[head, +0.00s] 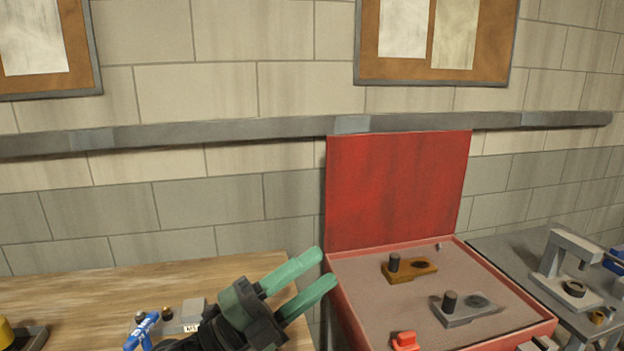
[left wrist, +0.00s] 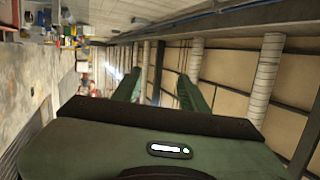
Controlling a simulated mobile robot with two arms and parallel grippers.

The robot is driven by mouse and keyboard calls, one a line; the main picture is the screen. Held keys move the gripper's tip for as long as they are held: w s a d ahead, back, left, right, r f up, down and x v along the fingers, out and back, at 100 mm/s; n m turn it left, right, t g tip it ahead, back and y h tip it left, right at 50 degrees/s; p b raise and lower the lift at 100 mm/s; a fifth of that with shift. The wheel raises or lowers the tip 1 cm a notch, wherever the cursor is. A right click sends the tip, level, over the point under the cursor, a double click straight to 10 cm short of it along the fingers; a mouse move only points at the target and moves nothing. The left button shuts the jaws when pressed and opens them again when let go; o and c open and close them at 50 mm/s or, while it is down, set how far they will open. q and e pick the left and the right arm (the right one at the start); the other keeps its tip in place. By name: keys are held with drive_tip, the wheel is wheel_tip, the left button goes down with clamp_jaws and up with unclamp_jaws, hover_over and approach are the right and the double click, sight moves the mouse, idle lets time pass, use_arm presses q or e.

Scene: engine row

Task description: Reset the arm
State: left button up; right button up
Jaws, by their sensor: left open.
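My left gripper (head: 318,270) shows at the lower middle of the head view, with two green fingers spread apart and nothing between them. It points up and to the right, beside the left edge of a red open case (head: 340,310). In the left wrist view, the two green fingers (left wrist: 160,95) are also apart and empty, with the wall and room beyond them. My right gripper is in neither view.
The red case holds a brass-coloured part (head: 425,267), a grey part (head: 465,318) and a red piece (head: 404,341). A wooden bench (head: 100,295) at left carries a blue tool (head: 141,331). A grey table (head: 510,245) with a press-like fixture (head: 556,265) stands at right.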

use_arm(q)
drive_tip(key=w+a+f+n+t+y, duration=0.3)
drive_tip(key=a+f+n+t+y, duration=0.5)
drive_tip(key=a+f+n+y, duration=0.95)
drive_tip(key=s+a+f+n+g+y, duration=0.2)
drive_tip(key=s+f+n+g+y, duration=0.1)
drive_tip(key=s+f+n+g, duration=0.4)
drive_tip(key=s+a+f+n+g, duration=0.15)
drive_tip(key=s+f+g, duration=0.25)
drive_tip(key=s+f, duration=0.45)
drive_tip(key=s+f+n+g, duration=0.2)
drive_tip(key=s+f+g, duration=0.3)
drive_tip(key=s, duration=0.7)
drive_tip(key=s+f+b+x, duration=0.1)
drive_tip(key=s+b+x, duration=0.2)
drive_tip(key=x, duration=1.2)
drive_tip(key=s+b+x, duration=0.2)
drive_tip(key=s+x, duration=0.1)
drive_tip(key=x, duration=1.2)
drive_tip(key=s+a+f+b, duration=0.1)
drive_tip(key=s+f+b, duration=0.1)
drive_tip(key=s+f, duration=0.7)
drive_tip(key=s+a+f+g+b, duration=0.1)
drive_tip(key=s+f+b, duration=0.2)
drive_tip(key=s+f, duration=0.6)
wheel_tip(320, 180, down, 5)
drive_tip(key=shift+a+r, duration=0.15)
